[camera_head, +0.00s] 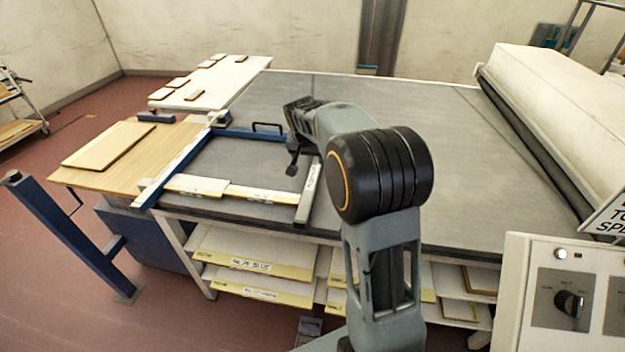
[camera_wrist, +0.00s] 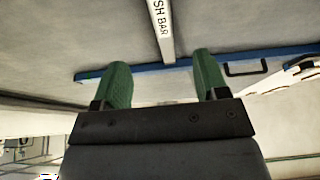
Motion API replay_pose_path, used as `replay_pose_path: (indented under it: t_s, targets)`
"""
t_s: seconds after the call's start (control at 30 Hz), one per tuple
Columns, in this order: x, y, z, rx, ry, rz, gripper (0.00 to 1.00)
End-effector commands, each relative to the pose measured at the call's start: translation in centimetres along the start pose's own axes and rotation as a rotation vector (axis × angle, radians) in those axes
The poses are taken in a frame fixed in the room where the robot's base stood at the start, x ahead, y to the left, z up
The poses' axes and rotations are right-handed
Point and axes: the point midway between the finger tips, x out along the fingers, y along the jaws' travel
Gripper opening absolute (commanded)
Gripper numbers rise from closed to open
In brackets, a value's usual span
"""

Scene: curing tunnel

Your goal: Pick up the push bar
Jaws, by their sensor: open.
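The push bar (camera_head: 308,192) is a pale, narrow bar with a black-lettered label, lying on the dark grey table top (camera_head: 440,120) at the right end of a blue rail. In the wrist view, the push bar (camera_wrist: 162,28) runs down from the top edge, and the blue rail (camera_wrist: 150,68) crosses at its near end. My gripper (camera_wrist: 161,75) is open and empty, its two green fingers apart. In that picture the bar lies beyond the fingertips, in line with the gap between them. My arm covers part of the table in the head view.
A blue guide (camera_head: 178,168) and pale labelled strips (camera_head: 200,186) lie left of the bar. A black handle (camera_head: 268,127) stands on the blue rail. A wooden board (camera_head: 107,146) lies on the left side table. A long pale cover (camera_head: 560,110) and a control box (camera_head: 570,290) stand right.

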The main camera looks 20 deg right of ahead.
Motion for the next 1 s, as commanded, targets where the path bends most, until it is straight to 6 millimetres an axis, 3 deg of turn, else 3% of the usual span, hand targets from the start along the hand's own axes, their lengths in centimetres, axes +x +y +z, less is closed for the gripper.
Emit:
replay_pose_path:
  t_s: [0.4, 0.77, 1.0]
  targets:
    - [7.2, -0.1, -0.6, 0.015, 0.0, 0.006, 0.67]
    - [9.6, -0.1, -0.6, 0.015, 0.001, 0.006, 0.67]
    - [12.8, 0.0, -0.4, 0.015, 0.0, 0.006, 0.67]
